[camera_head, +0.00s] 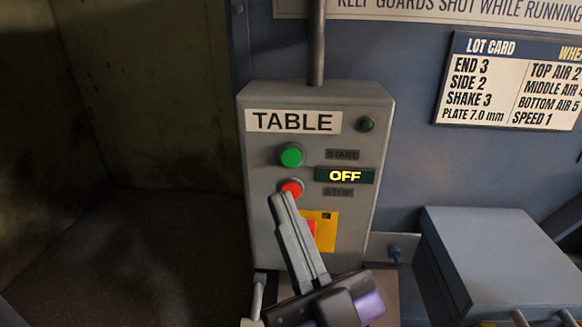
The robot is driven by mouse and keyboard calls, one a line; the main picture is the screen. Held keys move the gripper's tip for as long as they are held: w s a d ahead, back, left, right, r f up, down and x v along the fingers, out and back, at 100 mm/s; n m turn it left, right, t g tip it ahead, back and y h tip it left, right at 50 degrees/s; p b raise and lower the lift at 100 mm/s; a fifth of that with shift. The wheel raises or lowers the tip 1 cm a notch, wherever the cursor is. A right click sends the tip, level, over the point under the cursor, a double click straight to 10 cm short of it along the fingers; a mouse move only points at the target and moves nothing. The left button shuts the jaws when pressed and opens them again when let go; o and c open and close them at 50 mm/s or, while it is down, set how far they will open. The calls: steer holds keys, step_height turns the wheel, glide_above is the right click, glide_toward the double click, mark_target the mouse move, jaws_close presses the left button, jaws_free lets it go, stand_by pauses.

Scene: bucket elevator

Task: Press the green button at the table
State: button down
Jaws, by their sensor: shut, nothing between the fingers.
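A grey control box labelled TABLE (379,112) is mounted in the middle of the view. The round green button (291,155) is on its front, left of the START label, and is fully visible. The red button (291,187) sits below it, left of the STOP label, with its lower part hidden by my gripper.
A small dark green lamp (366,125) is at the box's upper right. A yellow plate with a red part (328,228) lies behind my fingers. A lot card (485,85) hangs at right, above a blue-grey housing (490,255). A dark recess is at left.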

mark_target(291, 158)
steer(key=shift+w+d+b, duration=0.1)
steer(key=shift+w+b, duration=3)
steer(key=shift+w, duration=0.55)
steer(key=shift+w, duration=0.1)
steer(key=shift+w+b, duration=0.35)
steer(key=shift+w+b, duration=0.35)
steer(key=shift+w, duration=0.15)
steer(key=shift+s, duration=0.1)
steer(key=shift+s+p, duration=0.4)
steer(key=shift+s, duration=0.4)
